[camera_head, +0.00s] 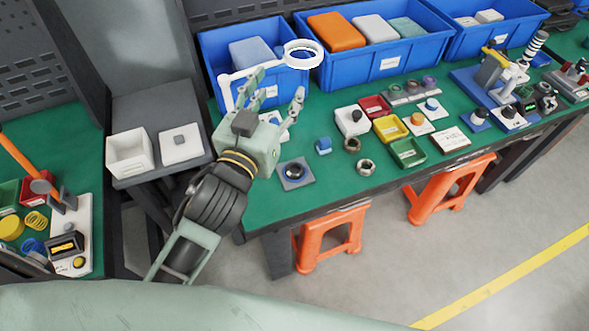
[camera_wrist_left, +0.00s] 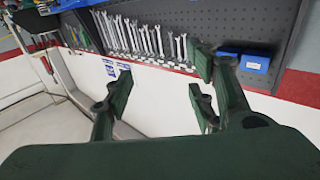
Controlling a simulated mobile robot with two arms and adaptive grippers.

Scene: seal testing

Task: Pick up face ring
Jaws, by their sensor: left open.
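Two small metallic rings lie on the green bench top in the head view, a brownish one (camera_head: 352,144) and a greyer one (camera_head: 366,166) nearer the front edge. I cannot tell for sure which is the face ring. My left gripper (camera_head: 277,92) is open and empty, raised above the bench to the left of both rings and apart from them. Its spread fingers (camera_wrist_left: 163,75) also show in the left wrist view, with only a tool wall beyond and no ring. My right gripper is not in view.
A white lamp (camera_head: 304,53) and blue bins (camera_head: 390,66) stand behind. Orange stools (camera_head: 330,238) are below the front edge.

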